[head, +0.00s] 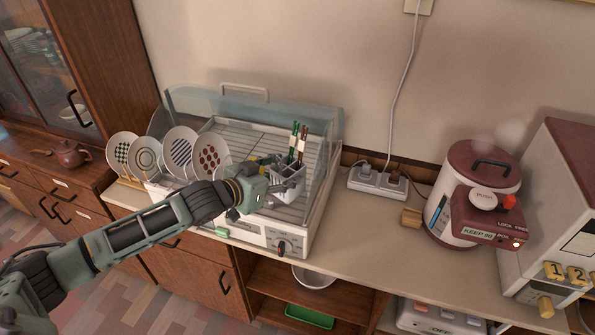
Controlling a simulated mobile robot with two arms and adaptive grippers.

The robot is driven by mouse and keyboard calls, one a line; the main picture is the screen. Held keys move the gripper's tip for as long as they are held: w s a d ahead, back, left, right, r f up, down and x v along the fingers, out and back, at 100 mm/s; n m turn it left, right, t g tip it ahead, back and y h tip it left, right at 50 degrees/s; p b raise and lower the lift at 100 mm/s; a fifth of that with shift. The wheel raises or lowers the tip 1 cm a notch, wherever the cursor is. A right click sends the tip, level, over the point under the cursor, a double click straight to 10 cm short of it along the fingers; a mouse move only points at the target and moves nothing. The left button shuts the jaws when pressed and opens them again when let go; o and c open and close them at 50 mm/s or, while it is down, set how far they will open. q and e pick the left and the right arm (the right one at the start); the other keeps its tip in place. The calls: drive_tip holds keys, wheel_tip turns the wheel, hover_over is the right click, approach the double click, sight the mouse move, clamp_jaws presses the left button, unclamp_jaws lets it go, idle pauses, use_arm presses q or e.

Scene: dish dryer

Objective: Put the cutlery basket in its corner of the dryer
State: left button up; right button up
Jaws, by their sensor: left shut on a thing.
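The cutlery basket (290,185) is a small light-grey container with chopsticks, green and brown, standing up in it. It is at the right front of the dish dryer (268,239), over the wire rack. I cannot tell whether it rests on the rack or hangs just above it. My left gripper (274,173) reaches in from the left over the dryer's front edge and is shut on the basket's left side. Its fingers are partly hidden by the wrist. The dryer's clear lid (265,116) stands open at the back. My right gripper is not in view.
Several patterned plates (209,155) stand in a row at the dryer's left front, close to my left arm. Some counter in front of the power strip is clear. A teapot (70,154) stands at the left.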

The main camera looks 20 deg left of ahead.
sight(288, 174)
use_arm(q)
drive_tip(key=x, duration=0.4)
drive_tip(key=shift+s+f, duration=0.1)
drive_tip(key=shift+w+d+f+p, duration=0.2)
drive_tip(key=shift+w+f+p, duration=0.1)
drive_tip(key=shift+w+f, duration=0.25)
drive_tip(key=shift+w+d+f+p, duration=0.25)
drive_tip(key=shift+w+f, duration=0.2)
drive_tip(key=shift+w, duration=0.05)
drive_tip(key=shift+w+f, duration=0.1)
drive_tip(key=shift+w, duration=0.05)
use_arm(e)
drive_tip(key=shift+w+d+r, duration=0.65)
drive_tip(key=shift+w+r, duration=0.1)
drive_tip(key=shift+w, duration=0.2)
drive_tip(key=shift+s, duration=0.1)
use_arm(q)
drive_tip(key=shift+f, duration=0.15)
drive_tip(key=o, duration=1)
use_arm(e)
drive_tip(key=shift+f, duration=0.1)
